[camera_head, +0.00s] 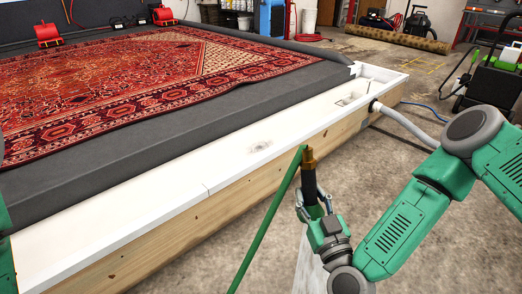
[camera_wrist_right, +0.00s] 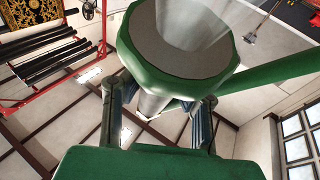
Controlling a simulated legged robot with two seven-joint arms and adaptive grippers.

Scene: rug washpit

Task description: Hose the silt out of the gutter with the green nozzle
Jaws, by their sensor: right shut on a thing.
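The gutter (camera_head: 150,205) is a long white channel along the near side of the wash platform. A faint grey-brown silt patch (camera_head: 258,146) lies in its middle stretch. My right gripper (camera_head: 315,205) is outside the gutter's near wall, shut on the nozzle (camera_head: 309,160), which stands about upright with a brass-brown top and dark body. A green hose (camera_head: 268,222) runs from near its top down to the lower edge. In the right wrist view the nozzle (camera_wrist_right: 180,75) shows as a green-rimmed cylinder between the fingers. My left gripper is not in view.
A patterned red rug (camera_head: 130,90) lies on the dark platform (camera_head: 215,105). A recess (camera_head: 350,99) is at the gutter's far end, with a grey pipe (camera_head: 400,122) outside it. A wheeled machine (camera_head: 490,80) stands at right. Concrete floor lies open beyond the gutter.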

